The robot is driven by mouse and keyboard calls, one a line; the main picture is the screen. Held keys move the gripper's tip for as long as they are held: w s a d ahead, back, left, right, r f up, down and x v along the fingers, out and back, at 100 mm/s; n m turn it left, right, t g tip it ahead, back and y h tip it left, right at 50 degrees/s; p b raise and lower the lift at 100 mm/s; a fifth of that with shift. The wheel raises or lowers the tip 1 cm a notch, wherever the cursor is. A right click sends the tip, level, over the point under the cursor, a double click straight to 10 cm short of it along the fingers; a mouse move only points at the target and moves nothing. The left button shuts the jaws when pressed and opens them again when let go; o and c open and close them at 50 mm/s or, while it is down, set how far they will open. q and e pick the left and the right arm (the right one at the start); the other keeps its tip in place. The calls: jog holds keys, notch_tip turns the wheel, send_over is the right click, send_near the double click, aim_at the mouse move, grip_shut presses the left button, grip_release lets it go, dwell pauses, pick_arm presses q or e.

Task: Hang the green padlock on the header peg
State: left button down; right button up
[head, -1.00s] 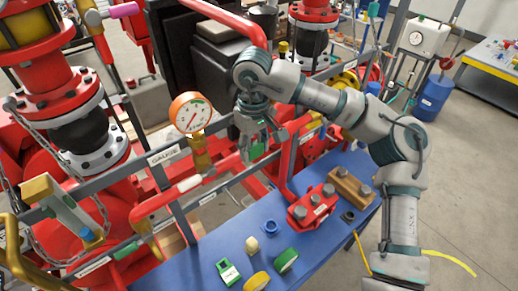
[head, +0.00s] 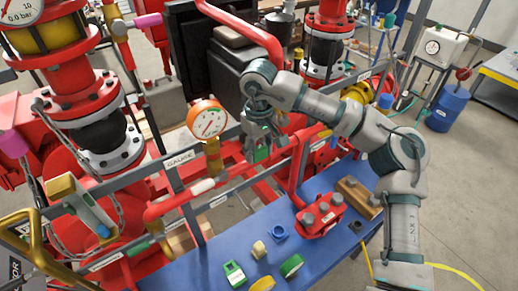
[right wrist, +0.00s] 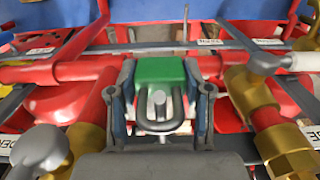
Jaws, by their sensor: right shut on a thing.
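My right gripper (head: 262,148) is shut on the green padlock (head: 262,155), holding it in the air above the blue bench, to the right of the orange-rimmed gauge. In the right wrist view the padlock's green body (right wrist: 160,70) sits between the two fingers of the gripper (right wrist: 160,98). Its dark shackle (right wrist: 158,122) points toward the camera. A short grey pin-like part (right wrist: 157,103) shows inside the shackle loop; I cannot tell whether it is the header peg. I cannot make out the peg in the head view. My left gripper is out of view.
The orange-rimmed gauge (head: 207,118) and red pipes (head: 175,203) are close left of the gripper. Red pipework and brass fittings (right wrist: 255,90) flank the gripper.

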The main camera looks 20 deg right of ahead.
jog(key=o, duration=1.3)
jog(key=shift+o, duration=0.2)
